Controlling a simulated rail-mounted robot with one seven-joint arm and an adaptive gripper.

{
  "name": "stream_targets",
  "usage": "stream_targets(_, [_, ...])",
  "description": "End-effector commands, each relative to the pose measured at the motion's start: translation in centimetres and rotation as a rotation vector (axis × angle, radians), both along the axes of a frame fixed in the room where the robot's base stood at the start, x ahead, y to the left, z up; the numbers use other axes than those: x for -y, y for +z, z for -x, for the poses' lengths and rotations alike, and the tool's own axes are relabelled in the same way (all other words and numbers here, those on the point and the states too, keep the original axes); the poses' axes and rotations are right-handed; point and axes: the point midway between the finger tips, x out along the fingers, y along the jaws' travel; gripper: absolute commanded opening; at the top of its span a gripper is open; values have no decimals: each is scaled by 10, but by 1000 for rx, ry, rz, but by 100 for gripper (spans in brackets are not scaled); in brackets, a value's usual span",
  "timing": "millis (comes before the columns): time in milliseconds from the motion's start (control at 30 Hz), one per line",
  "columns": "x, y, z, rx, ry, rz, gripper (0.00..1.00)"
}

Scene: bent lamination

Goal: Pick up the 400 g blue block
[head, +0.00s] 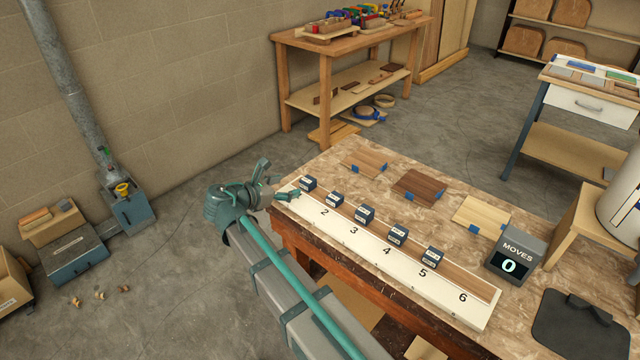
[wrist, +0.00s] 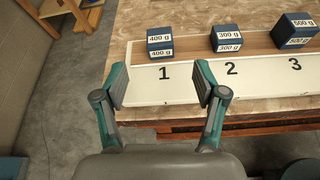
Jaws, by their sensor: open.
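The 400 g blue block (wrist: 160,41) is dark blue with white labels and stands on the strip behind the number 1. In the head view it is the leftmost block (head: 307,183) of the row. My gripper (wrist: 161,83) is open and empty. In the wrist view its fingers are apart, in front of the block and to either side of the number 1, not touching the block. In the head view my gripper (head: 276,181) is at the left end of the numbered board (head: 470,312).
The 300 g block (wrist: 227,38) stands behind number 2 and the 500 g block (wrist: 295,31) behind number 3. More blue blocks continue along the row. Wood samples (head: 419,186) lie behind it. A MOVES counter (head: 515,257) reads 0.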

Motion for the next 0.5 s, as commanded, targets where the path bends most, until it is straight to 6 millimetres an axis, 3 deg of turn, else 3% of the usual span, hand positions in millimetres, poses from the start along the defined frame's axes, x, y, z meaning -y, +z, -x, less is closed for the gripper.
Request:
stream_targets(233, [7, -5, -7, -55, 31, 64, 71])
stream_targets(500, [29, -19, -34, -54, 29, 62, 71])
